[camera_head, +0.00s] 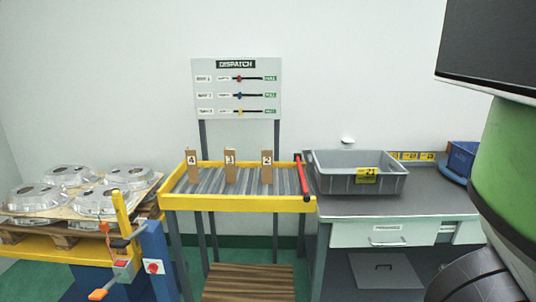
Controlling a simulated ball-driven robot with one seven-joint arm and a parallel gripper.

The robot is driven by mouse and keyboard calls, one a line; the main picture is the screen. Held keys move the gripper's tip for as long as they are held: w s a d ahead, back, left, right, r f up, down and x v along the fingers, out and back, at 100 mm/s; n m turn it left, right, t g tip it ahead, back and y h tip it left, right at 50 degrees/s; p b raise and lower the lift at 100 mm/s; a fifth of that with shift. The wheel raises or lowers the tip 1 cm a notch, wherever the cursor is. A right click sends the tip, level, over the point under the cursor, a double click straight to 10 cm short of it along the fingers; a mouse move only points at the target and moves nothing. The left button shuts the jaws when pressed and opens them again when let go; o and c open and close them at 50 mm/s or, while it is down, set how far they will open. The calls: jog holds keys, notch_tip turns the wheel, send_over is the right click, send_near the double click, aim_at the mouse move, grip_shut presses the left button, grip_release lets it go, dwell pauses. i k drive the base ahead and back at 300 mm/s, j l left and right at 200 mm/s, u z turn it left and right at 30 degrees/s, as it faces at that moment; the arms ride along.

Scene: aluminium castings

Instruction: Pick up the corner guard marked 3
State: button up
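The corner guard marked 3 (231,174) is a brown upright piece with a small white number label near its top. It stands in the middle of a row on the roller conveyor (278,203), which has a yellow frame. The guard marked 4 (192,174) stands to its left and the guard marked 2 (267,175) to its right, with gaps between them. My gripper is not in view; only green and dark parts of my arm show at the right edge, well apart from the guards.
A red bar (302,176) lies along the conveyor's right end. A grey bin (333,180) marked 21 sits on the bench (430,196) at right. Aluminium castings (65,177) lie on a pallet at left. A DISPATCH board (237,90) stands behind the conveyor.

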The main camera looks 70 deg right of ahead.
aim_at(229, 153)
jog(key=z, duration=1.4)
